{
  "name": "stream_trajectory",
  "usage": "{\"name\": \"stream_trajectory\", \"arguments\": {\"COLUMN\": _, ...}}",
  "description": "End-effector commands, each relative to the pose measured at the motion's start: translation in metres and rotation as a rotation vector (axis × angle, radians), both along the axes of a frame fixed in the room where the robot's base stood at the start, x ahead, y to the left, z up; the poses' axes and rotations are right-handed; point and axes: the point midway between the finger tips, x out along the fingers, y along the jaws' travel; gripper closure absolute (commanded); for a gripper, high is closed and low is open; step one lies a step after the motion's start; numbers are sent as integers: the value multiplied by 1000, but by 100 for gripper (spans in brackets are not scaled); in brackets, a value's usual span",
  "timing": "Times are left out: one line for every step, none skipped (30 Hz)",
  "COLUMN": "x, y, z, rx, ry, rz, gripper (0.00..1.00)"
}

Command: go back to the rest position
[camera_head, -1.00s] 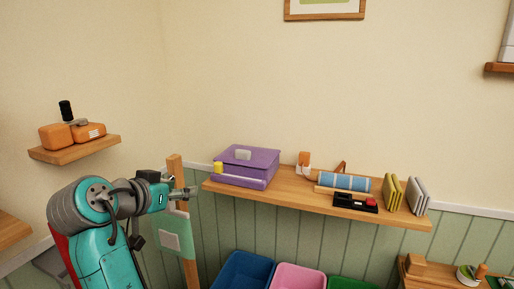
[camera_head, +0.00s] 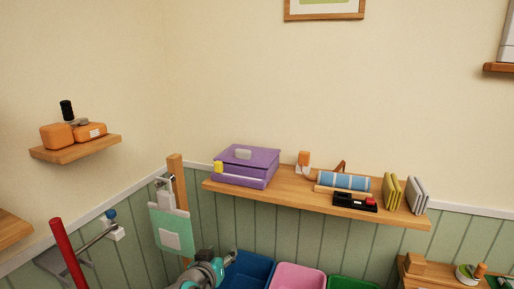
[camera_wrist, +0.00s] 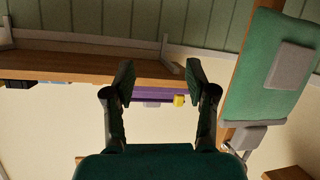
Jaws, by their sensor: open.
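My gripper (camera_wrist: 160,82) is open in the wrist view, with its two dark fingers apart and nothing between them. Its fingertips cannot be made out in the head view, where only part of my arm shows at the bottom edge, in front of the blue bin. The wrist view is upside down. Beyond the fingers it shows the wall shelf (camera_wrist: 70,64) and part of the purple box (camera_wrist: 150,94) with its yellow knob (camera_wrist: 179,100). No gap between gripper and shelf can be judged.
The wall shelf (camera_head: 290,199) holds the purple box (camera_head: 246,166), a blue roll (camera_head: 344,181) and several books. A green clipboard (camera_head: 172,232) hangs by a wooden post (camera_head: 176,170). A blue bin (camera_head: 250,268) and a pink bin (camera_head: 298,277) stand below.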

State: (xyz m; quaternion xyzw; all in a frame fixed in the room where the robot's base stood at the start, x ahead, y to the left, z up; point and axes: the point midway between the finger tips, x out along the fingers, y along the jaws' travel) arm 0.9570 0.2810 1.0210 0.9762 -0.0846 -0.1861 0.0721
Motion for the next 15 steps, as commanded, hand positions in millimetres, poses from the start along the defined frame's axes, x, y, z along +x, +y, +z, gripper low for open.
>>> {"name": "stream_trajectory", "arguments": {"x": -5, "y": -13, "z": -23, "rx": -16, "ry": 9, "rz": 16, "gripper": 44}}
{"name": "stream_trajectory", "arguments": {"x": -8, "y": -19, "z": -34, "rx": -21, "ry": 11, "rz": 28, "gripper": 44}}
{"name": "stream_trajectory", "arguments": {"x": -13, "y": -28, "z": -49, "rx": -29, "ry": 13, "rz": 43, "gripper": 44}}
{"name": "stream_trajectory", "arguments": {"x": -16, "y": -34, "z": -59, "rx": -34, "ry": 15, "rz": 55, "gripper": 44}}
{"name": "stream_trajectory", "arguments": {"x": -20, "y": -40, "z": -69, "rx": -40, "ry": 17, "rz": 66, "gripper": 44}}
{"name": "stream_trajectory", "arguments": {"x": -26, "y": -48, "z": -83, "rx": -46, "ry": 21, "rz": 80, "gripper": 44}}
{"name": "stream_trajectory", "arguments": {"x": -31, "y": -54, "z": -92, "rx": -49, "ry": 21, "rz": 92, "gripper": 44}}
{"name": "stream_trajectory", "arguments": {"x": -36, "y": -60, "z": -102, "rx": -52, "ry": 23, "rz": 102, "gripper": 44}}
{"name": "stream_trajectory", "arguments": {"x": -43, "y": -69, "z": -114, "rx": -57, "ry": 27, "rz": 117, "gripper": 44}}
{"name": "stream_trajectory", "arguments": {"x": -48, "y": -75, "z": -123, "rx": -59, "ry": 28, "rz": 127, "gripper": 44}}
{"name": "stream_trajectory", "arguments": {"x": -54, "y": -81, "z": -132, "rx": -61, "ry": 30, "rz": 137, "gripper": 44}}
{"name": "stream_trajectory", "arguments": {"x": -62, "y": -89, "z": -143, "rx": -62, "ry": 32, "rz": 150, "gripper": 44}}
{"name": "stream_trajectory", "arguments": {"x": -69, "y": -95, "z": -151, "rx": -65, "ry": 34, "rz": 159, "gripper": 44}}
{"name": "stream_trajectory", "arguments": {"x": -76, "y": -101, "z": -159, "rx": -66, "ry": 36, "rz": 169, "gripper": 44}}
{"name": "stream_trajectory", "arguments": {"x": -85, "y": -109, "z": -168, "rx": -67, "ry": 37, "rz": 181, "gripper": 44}}
